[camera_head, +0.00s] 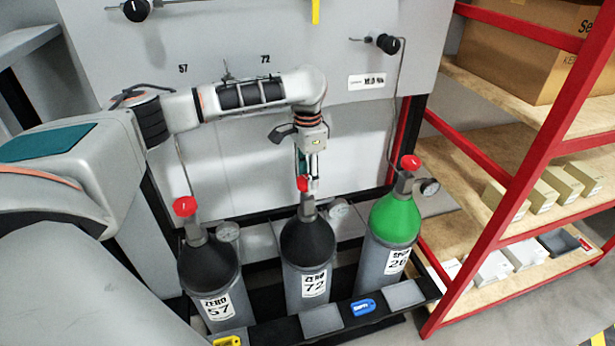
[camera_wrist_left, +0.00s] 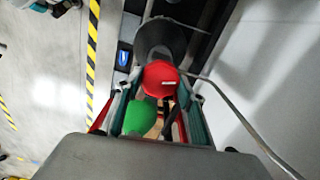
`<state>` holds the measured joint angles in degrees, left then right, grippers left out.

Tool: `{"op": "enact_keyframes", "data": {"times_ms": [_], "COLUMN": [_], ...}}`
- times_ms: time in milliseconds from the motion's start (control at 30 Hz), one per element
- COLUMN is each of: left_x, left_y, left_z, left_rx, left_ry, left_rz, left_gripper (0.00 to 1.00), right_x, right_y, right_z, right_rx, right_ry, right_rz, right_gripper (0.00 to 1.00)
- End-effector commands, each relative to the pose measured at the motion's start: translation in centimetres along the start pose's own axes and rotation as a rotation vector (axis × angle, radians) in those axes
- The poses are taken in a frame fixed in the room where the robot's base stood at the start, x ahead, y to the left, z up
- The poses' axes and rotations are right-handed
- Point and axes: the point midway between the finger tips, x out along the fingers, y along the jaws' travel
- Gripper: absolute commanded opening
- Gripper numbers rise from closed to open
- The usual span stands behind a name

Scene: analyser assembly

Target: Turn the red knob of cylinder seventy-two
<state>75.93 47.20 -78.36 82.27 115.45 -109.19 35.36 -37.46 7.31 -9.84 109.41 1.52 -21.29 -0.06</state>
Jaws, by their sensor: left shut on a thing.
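Cylinder seventy-two (camera_head: 306,262) stands upright in the middle of the rack, grey with a black shoulder and a "72" label. Its red knob (camera_head: 303,184) is on top. My left gripper (camera_head: 304,180) points down over this cylinder, with its fingers at the knob. In the left wrist view the red knob (camera_wrist_left: 161,78) lies between the two fingers, and the gripper is shut on it. The cylinder's dark shoulder (camera_wrist_left: 162,38) shows beyond the knob. My right gripper is in neither view.
Cylinder fifty-seven (camera_head: 209,272), with a red knob (camera_head: 185,207), stands to the left. A green-topped cylinder (camera_head: 396,220) stands close on the right, with a gauge (camera_head: 429,187). A grey panel (camera_head: 340,130) rises behind. A red-framed shelf (camera_head: 470,255) stands at the right.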

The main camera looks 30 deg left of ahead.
Motion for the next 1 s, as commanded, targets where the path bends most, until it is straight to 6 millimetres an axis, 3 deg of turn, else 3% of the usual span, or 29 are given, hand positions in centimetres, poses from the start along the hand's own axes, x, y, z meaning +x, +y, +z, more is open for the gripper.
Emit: {"op": "enact_keyframes", "data": {"times_ms": [400,433,467,500,833,1000], "left_x": [0.0,0.0,0.0,0.0,-0.1,-1.8], "left_y": [-0.1,-0.1,-0.1,-0.1,0.0,-0.1], "left_z": [0.0,0.0,0.0,0.0,0.0,-0.1], "left_rx": [-0.006,-0.006,-0.006,-0.006,-0.005,-0.006], "left_ry": [0.000,0.000,0.000,0.000,0.001,0.003], "left_rz": [-0.001,-0.001,-0.001,-0.001,0.000,-0.002], "left_gripper": [0.18,0.47,0.55,0.56,0.56,0.56], "right_x": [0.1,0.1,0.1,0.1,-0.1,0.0], "right_y": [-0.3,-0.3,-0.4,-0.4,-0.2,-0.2], "right_z": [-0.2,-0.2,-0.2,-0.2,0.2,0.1], "right_rx": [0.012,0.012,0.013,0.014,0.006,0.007], "right_ry": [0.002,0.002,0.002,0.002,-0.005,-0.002], "right_rz": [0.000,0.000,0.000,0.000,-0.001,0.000], "right_gripper": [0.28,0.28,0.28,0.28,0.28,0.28]}}
